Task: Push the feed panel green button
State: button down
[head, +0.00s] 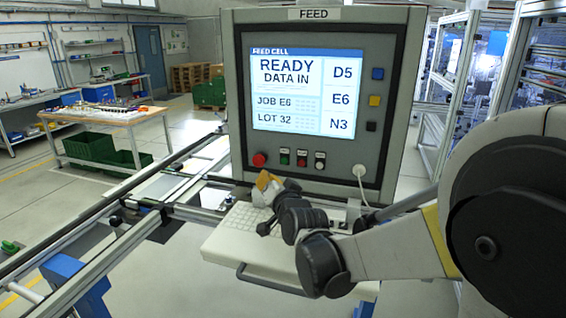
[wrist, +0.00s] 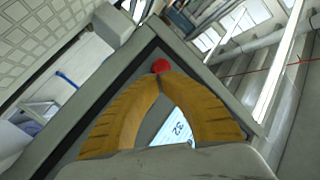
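The feed panel (head: 395,100) is a grey cabinet labelled FEED with a lit screen. The green button (head: 284,156) is in the row under the screen, between a large red mushroom button (head: 259,159) and a small red button (head: 301,158). My gripper (head: 264,180) shows yellow fingertips just below the row, under the red mushroom and green buttons, with no visible contact. In the wrist view the two yellow fingers (wrist: 159,80) meet at their tips, with nothing seen between them. The red mushroom button (wrist: 160,66) shows just past the tips. The green button is not visible there.
A white keyboard shelf (head: 235,245) juts out below the panel, under my gripper. A rail conveyor (head: 150,205) runs along the left. Blue, yellow and black square buttons (head: 375,100) line the screen's right side. A cable plug (head: 359,170) sits at the panel's lower right.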

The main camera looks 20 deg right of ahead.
aim_at(275, 159)
jog(key=shift+w+d, duration=0.75)
jog(key=shift+w, duration=0.4)
jog(key=shift+w+d, duration=0.8)
jog(key=shift+w, duration=0.3)
jog(key=shift+w+d, duration=0.75)
jog(key=shift+w, duration=0.4)
jog(key=shift+w, duration=0.1)
jog(key=shift+w+d+b, duration=0.25)
jog(key=shift+w+b, duration=0.05)
jog(key=shift+b, duration=0.05)
jog(key=shift+w+d, duration=0.3)
jog(key=shift+w, duration=0.05)
jog(key=shift+a, duration=0.1)
jog(key=shift+s+a, duration=0.45)
jog(key=shift+s, duration=0.25)
jog(key=shift+s+a, duration=0.7)
jog(key=shift+s, duration=0.35)
jog(key=shift+s+a, duration=0.7)
jog(key=shift+s, duration=0.35)
